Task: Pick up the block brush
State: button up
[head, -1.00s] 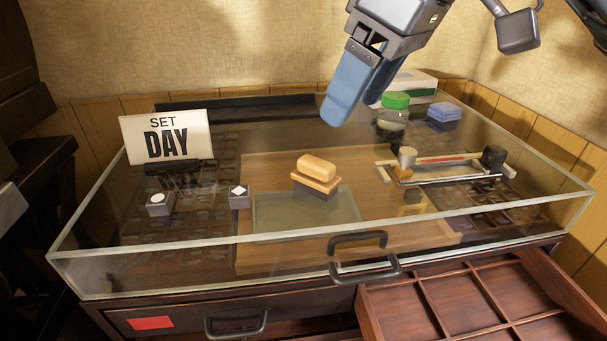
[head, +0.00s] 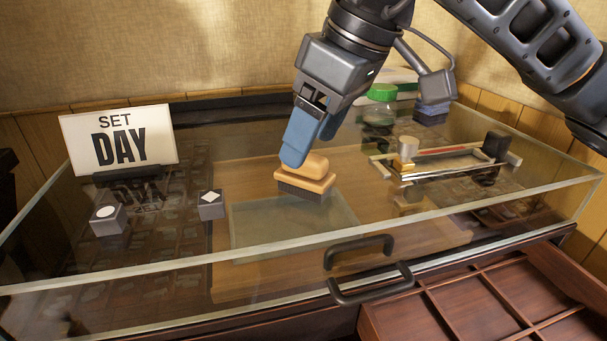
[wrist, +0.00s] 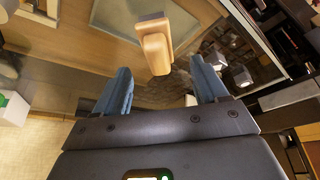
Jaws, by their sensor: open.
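The block brush (head: 306,177) has a light wooden body with a rounded handle and dark bristles underneath. It rests on the glass-topped case near the middle in the head view. My gripper (head: 305,150) has blue fingers and is just above and behind the brush, partly covering its handle in that view. In the wrist view the brush (wrist: 156,48) lies ahead of the gap between my two spread fingers (wrist: 160,85). The gripper is open and empty.
A "SET DAY" sign (head: 118,140) and two small grey blocks (head: 108,218) (head: 211,205) stand left. A composing-stick-like metal tool (head: 445,160), a green-lidded jar (head: 380,107) and a blue stack (head: 432,113) are at right. An open compartmented drawer (head: 470,305) is at front right.

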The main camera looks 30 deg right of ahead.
jog(key=shift+x, duration=2.2)
jog(key=shift+d, duration=0.1)
jog(key=shift+c, duration=0.4)
jog(key=c, duration=1.2)
jog(key=shift+r, duration=0.1)
jog(key=shift+r, duration=0.55)
notch_tip(320, 180, up, 2)
jog(key=shift+r, duration=0.25)
jog(key=s+d+r, duration=0.7)
jog(key=s, duration=0.2)
jog(key=shift+s, duration=0.25)
jog(key=shift+r, duration=0.1)
